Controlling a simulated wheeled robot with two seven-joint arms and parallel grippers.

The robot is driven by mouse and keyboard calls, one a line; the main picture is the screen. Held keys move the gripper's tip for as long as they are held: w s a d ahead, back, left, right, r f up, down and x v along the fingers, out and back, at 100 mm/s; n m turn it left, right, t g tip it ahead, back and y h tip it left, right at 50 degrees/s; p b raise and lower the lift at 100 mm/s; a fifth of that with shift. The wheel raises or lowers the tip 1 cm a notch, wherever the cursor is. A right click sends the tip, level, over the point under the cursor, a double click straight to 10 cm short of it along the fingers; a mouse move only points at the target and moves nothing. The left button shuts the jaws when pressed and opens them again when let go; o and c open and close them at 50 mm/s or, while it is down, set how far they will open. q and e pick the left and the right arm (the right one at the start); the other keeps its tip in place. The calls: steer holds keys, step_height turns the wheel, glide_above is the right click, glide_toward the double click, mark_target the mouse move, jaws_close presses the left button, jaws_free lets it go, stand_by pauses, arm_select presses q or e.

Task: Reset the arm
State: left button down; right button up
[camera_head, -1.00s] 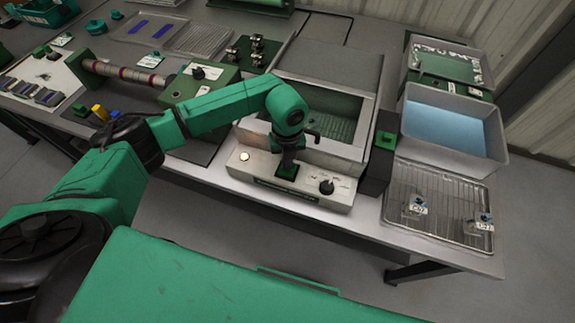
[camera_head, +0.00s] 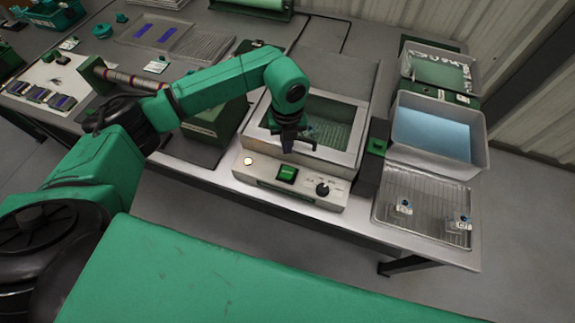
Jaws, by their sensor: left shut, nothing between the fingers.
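My left arm comes in from the left, green with black joints, and bends down over the grey machine (camera_head: 355,158) on the table. My left gripper (camera_head: 288,148) is black and points down, just above the front edge of the machine's windowed top. Its fingers look shut and nothing shows in them. Below it, the machine's front panel has a green square button (camera_head: 287,174), a black knob (camera_head: 322,189) and a lit round lamp (camera_head: 248,161). My right gripper is not in view.
To the right, a grey bin with blue liquid (camera_head: 432,134) stands behind a wire rack (camera_head: 423,207) with small parts. A green-topped post (camera_head: 377,146) stands beside the machine. A green block with a rod (camera_head: 125,77) lies left.

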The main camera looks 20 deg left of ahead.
arm_select(q)
step_height(320, 180, up, 4)
steer(key=shift+p, duration=0.9)
